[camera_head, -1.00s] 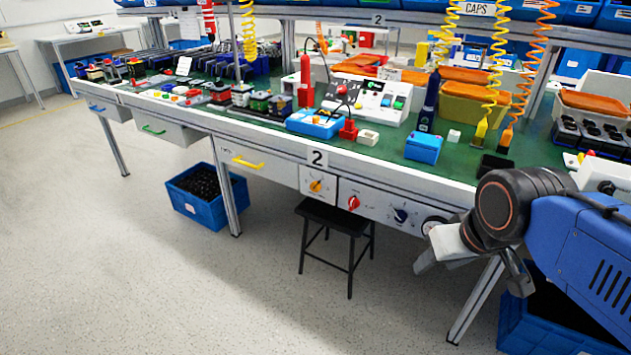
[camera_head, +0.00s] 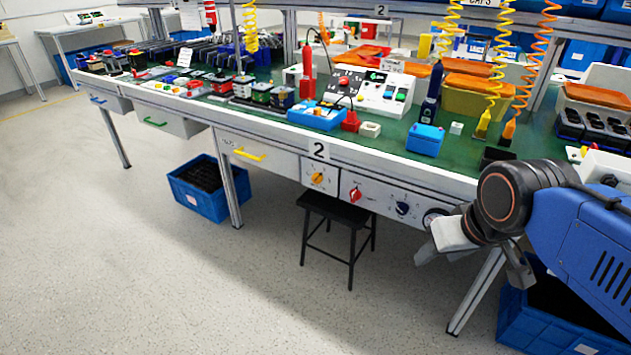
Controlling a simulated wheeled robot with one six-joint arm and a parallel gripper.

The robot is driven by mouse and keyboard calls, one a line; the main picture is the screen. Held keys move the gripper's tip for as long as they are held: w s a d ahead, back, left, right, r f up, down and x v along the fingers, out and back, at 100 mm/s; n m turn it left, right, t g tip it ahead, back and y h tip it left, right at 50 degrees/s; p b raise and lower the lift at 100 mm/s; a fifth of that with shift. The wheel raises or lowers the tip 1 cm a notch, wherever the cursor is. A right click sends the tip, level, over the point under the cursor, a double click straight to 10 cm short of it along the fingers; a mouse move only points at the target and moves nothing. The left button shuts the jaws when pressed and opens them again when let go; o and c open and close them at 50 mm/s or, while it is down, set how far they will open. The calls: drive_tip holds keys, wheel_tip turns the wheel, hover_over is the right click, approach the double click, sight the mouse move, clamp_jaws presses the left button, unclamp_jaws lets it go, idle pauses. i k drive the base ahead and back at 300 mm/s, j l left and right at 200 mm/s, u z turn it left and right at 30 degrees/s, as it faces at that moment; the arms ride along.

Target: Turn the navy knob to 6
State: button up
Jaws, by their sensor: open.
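The navy knob (camera_head: 402,208) is on the white front panel under the workbench edge, right of a red knob (camera_head: 355,195) and a yellow-orange knob (camera_head: 318,178). Marks around its dial are too small to read, so I cannot tell its setting. My gripper (camera_head: 478,262) is in front of the bench, to the right of and lower than the navy knob in the picture. Its jaws are open and apart from the knob, with nothing seen between them.
A black stool (camera_head: 337,209) stands on the floor below the panel. A blue crate (camera_head: 212,190) is under the bench at left, and another (camera_head: 540,335) is below my arm. The workbench (camera_head: 385,150) carries tools and boxes. The floor at left is clear.

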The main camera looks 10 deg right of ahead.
sight(401, 208)
drive_tip(key=k+l, duration=0.1)
drive_tip(key=l, duration=0.7)
drive_tip(key=k+l, duration=0.1)
drive_tip(key=l, duration=0.65)
